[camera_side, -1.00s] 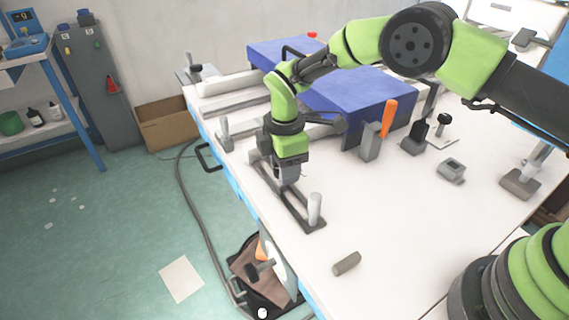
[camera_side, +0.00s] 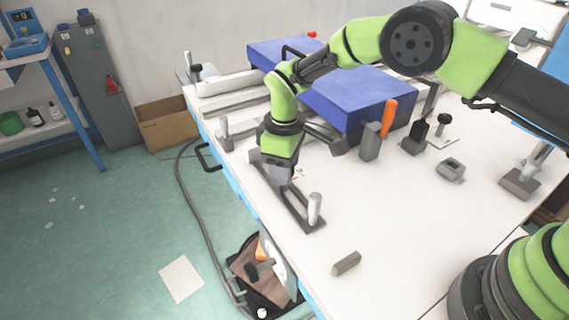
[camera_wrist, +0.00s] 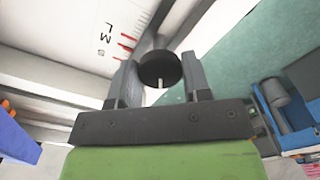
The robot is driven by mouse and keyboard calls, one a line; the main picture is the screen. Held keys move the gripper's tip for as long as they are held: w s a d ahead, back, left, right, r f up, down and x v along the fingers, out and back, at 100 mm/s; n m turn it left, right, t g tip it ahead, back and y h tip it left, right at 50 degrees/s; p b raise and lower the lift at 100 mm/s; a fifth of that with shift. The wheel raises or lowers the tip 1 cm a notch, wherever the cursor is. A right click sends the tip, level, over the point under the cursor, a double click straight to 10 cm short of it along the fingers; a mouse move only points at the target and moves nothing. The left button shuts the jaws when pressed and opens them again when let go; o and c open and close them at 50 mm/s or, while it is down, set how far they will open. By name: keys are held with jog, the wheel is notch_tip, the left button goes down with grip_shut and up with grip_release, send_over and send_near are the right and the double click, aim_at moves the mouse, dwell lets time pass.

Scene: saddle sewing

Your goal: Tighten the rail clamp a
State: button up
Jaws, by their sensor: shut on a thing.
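The clamp's round black knob (camera_wrist: 160,65) sits between my two fingers in the wrist view, with a short white line on its face. My gripper (camera_wrist: 159,78) is shut on this knob. In the side view my gripper (camera_side: 278,178) points down at the dark slotted rail (camera_side: 300,211) by the table's left edge. The gripper hides the knob there. A light upright post (camera_side: 315,207) stands at the rail's near end. A white scale (camera_wrist: 105,35) with letters and red ticks lies beside the knob in the wrist view.
A blue box (camera_side: 355,97) stands behind the gripper, with an orange-handled tool (camera_side: 388,118) near it. Another black-knobbed clamp (camera_side: 196,70) is at the far left corner.

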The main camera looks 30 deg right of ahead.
jog(key=m, duration=0.5)
jog(key=shift+m, duration=0.3)
dwell(0.4)
jog(key=o, duration=0.9)
jog(key=shift+o, duration=0.2)
jog(key=shift+r, duration=0.1)
notch_tip(320, 180, up, 10)
